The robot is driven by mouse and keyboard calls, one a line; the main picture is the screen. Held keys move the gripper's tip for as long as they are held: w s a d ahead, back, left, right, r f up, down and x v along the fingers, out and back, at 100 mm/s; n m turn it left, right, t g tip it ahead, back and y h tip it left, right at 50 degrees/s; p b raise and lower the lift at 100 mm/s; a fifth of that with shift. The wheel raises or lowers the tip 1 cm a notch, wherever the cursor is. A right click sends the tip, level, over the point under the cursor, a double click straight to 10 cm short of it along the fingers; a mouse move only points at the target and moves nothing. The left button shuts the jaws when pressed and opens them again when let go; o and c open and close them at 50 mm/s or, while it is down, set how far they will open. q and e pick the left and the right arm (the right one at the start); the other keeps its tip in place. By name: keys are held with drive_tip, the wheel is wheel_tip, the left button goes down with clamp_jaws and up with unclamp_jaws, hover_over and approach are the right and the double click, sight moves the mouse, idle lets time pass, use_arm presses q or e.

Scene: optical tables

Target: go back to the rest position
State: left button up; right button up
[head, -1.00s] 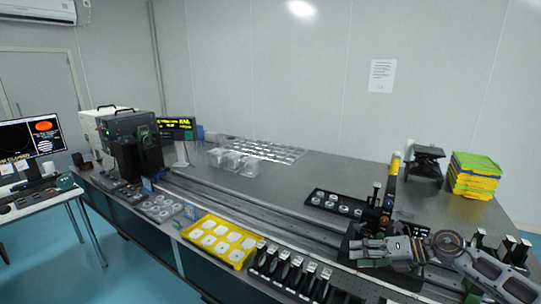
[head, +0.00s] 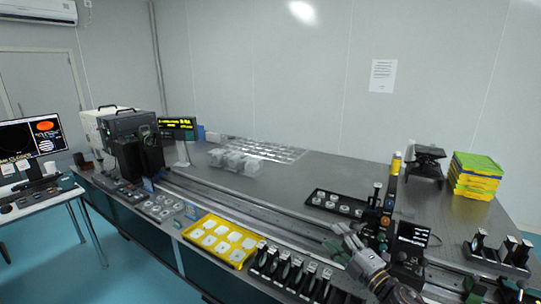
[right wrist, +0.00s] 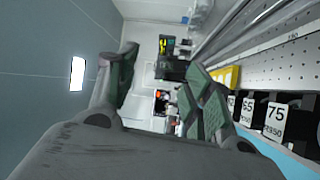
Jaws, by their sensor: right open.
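My right gripper (head: 340,241) is at the lower right of the head view, above the near edge of the optical table (head: 330,178). In the right wrist view its two green-padded fingers (right wrist: 160,90) stand apart with nothing between them. It is beside the rail and to the left of a dark mount with a small lit screen (head: 413,233). I cannot tell from the head view whether it touches anything. My left gripper does not show.
A yellow tray (head: 237,254) and a row of black labelled holders (head: 290,272) line the near edge, left of the gripper. A black tray (head: 337,205) lies behind it. Stacked yellow and green trays (head: 476,178) stand at the back right.

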drive_tip(key=s+d+f+m+g+h, duration=0.5)
drive_tip(key=s+f+m+h, duration=0.5)
drive_tip(key=f+m, duration=0.45)
drive_tip(key=s+a+f+m+g, duration=0.1)
drive_tip(key=s+f+m+g, duration=0.15)
drive_tip(key=s, duration=0.35)
drive_tip(key=s+a+f+m+g+y, duration=0.1)
drive_tip(key=s+f+g, duration=0.2)
drive_tip(key=s, duration=0.3)
drive_tip(key=s+a+f+m+g, duration=0.1)
drive_tip(key=s+f+g, duration=0.2)
drive_tip(key=s, duration=0.4)
wheel_tip(320, 180, down, 31)
drive_tip(key=s+d+g, duration=0.1)
drive_tip(key=s+d, duration=0.1)
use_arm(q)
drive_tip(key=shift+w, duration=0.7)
use_arm(e)
drive_tip(key=s+d+f, duration=0.2)
drive_tip(key=s+f, duration=0.8)
drive_tip(key=s+d+f+g, duration=0.1)
drive_tip(key=s+d+f, duration=0.2)
drive_tip(key=s+f, duration=0.7)
drive_tip(key=shift+s+d+f, duration=0.35)
drive_tip(key=shift+s, duration=0.3)
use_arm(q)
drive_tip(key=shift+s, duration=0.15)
use_arm(e)
drive_tip(key=shift+g, duration=0.25)
